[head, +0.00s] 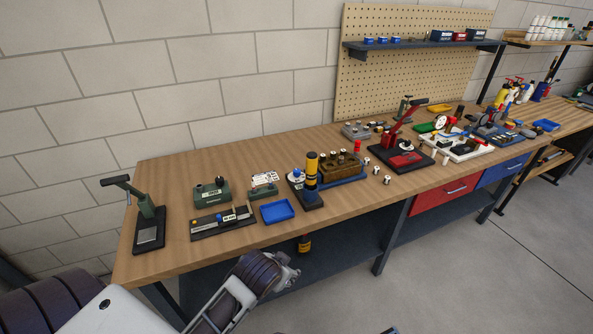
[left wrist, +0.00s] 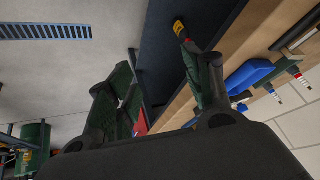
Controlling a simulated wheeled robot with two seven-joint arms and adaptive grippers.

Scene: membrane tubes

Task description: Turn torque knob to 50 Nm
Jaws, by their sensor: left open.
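I cannot make out a torque knob or a Nm scale at this size. A dark flat fixture with a small labelled block (head: 224,219) and a green boxy device (head: 210,192) lie on the left part of the workbench (head: 175,178). My left gripper (head: 291,270) is in front of the bench and below its top, apart from these devices. In the left wrist view its two fingers (left wrist: 155,62) are spread with nothing held between them. My right gripper is not in view.
A green lever press (head: 149,228) stands at the bench's left end. A blue tray (head: 277,211), a yellow-black cylinder (head: 311,170) and a red press (head: 401,154) stand further right. Another yellow-black item (head: 304,243) is on the lower shelf. Floor in front is clear.

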